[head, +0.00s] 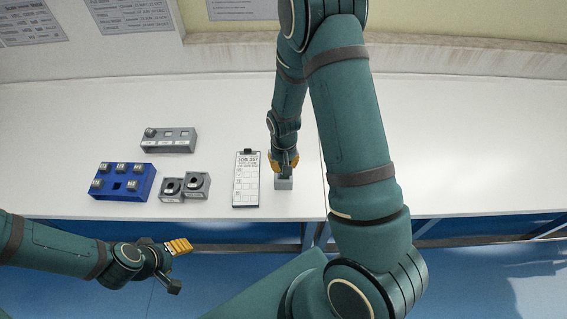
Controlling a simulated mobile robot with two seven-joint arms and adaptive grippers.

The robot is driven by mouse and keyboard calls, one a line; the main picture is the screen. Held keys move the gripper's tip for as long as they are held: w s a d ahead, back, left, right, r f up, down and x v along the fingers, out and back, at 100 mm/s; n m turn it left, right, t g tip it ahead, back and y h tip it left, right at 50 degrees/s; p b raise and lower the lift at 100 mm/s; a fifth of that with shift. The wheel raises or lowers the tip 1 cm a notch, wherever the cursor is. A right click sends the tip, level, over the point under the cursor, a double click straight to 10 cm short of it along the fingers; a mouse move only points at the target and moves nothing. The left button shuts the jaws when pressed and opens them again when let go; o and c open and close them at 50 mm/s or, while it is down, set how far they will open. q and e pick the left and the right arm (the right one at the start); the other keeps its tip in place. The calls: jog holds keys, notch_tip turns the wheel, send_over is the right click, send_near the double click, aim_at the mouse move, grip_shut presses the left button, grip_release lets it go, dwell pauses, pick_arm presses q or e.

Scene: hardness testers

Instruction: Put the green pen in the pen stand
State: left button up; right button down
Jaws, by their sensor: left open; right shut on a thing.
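My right gripper (286,164) points down directly over a small grey block-like holder (284,184), which looks like the pen stand, near the table's front edge. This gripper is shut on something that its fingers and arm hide. I cannot make out the green pen anywhere in the head view. Whether the held thing touches or enters the stand cannot be told. My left gripper (178,266) is open and empty, low at the left, in front of the table edge and away from the stand.
A clipboard (246,190) with a printed sheet lies just left of the stand. The white table (470,140) is clear at the right.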

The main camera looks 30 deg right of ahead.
jog(key=shift+f+b, duration=0.95)
jog(key=shift+f, duration=0.25)
jog(key=c, duration=0.9)
grip_release()
jog(key=shift+c, duration=0.2)
jog(key=shift+r, duration=0.1)
notch_tip(320, 180, up, 12)
jog(key=shift+f, duration=0.1)
jog(key=shift+s, duration=0.15)
